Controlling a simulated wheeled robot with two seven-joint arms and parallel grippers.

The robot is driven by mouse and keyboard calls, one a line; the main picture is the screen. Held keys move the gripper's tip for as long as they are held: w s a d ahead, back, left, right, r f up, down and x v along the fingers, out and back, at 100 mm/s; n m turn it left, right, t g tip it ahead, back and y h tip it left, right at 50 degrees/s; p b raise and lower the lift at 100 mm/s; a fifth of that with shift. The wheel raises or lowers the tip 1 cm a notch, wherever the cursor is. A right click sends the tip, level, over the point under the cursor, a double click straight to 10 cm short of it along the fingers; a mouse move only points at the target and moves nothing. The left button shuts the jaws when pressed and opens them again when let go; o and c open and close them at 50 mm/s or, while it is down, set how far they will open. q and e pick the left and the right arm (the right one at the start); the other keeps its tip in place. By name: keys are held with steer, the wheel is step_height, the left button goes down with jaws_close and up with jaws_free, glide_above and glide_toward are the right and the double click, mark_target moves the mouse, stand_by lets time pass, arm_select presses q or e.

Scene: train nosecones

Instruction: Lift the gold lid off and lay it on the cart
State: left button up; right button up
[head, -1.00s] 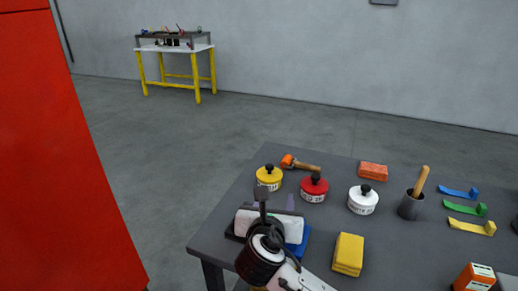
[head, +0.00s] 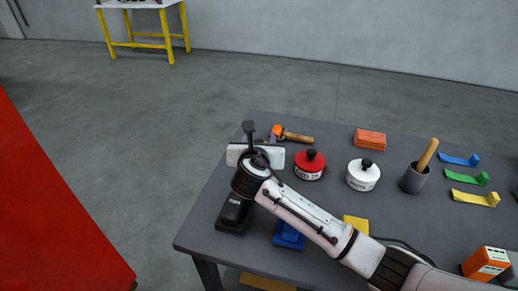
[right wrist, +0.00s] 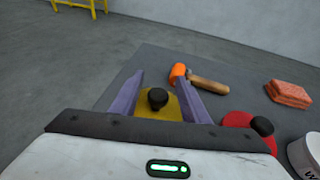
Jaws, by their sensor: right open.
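The gold lid (right wrist: 168,104), with a black knob on top, shows in the right wrist view between the two purple fingers of my right gripper (right wrist: 155,80). The fingers are open, one on each side of the knob; I cannot tell whether they touch the lid. In the head view the right gripper (head: 258,154) hides the gold pot and lid at the far left of the dark grey tabletop (head: 330,135). I cannot tell whether this table is the cart. My left gripper is not in view.
A red-lidded pot (head: 310,165) stands close to the right, then a white pot (head: 363,174). An orange-headed hammer (head: 292,136) lies just behind. A brick (head: 370,140) and a grey cup (head: 414,178) stand farther right. A red block (head: 50,210) rises at left.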

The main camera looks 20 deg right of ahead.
steer(key=shift+x, duration=0.85)
jaws_close()
steer(key=shift+r, duration=0.1)
